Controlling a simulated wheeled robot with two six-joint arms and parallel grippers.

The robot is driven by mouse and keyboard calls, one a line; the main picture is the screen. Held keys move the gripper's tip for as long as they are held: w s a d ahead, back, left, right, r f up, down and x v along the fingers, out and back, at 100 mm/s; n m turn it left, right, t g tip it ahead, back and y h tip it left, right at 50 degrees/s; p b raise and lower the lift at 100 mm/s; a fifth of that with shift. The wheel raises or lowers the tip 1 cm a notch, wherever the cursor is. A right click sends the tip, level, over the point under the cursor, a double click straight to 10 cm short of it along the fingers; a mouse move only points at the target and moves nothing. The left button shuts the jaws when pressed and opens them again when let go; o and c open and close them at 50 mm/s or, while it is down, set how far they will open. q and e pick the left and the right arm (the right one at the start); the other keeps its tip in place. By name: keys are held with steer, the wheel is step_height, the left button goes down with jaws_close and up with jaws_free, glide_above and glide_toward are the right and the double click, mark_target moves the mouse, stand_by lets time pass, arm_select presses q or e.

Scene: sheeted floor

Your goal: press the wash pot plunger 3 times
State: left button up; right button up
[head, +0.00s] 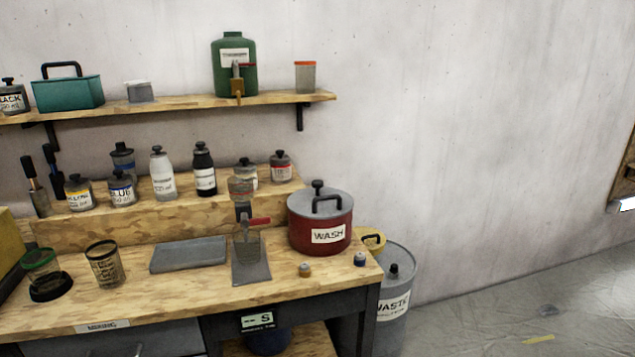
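The wash pot (300,228) is a dark red pot with a white "WASH" label. It stands upright at the right end of the wooden bench. Its grey lid carries a black arched handle (327,198). A small black knob on a short stem, which looks like the plunger (318,185), stands up behind the handle. I cannot tell how far the knob is raised. Neither of my grippers is in view, and nothing touches the pot.
Left of the pot, a stand with a red lever (258,221) holds a clear cup. A grey waste bin (398,262) stands right of the bench (200,297). Bottles line the riser; a shelf (270,100) hangs above. Floor at right is mostly clear.

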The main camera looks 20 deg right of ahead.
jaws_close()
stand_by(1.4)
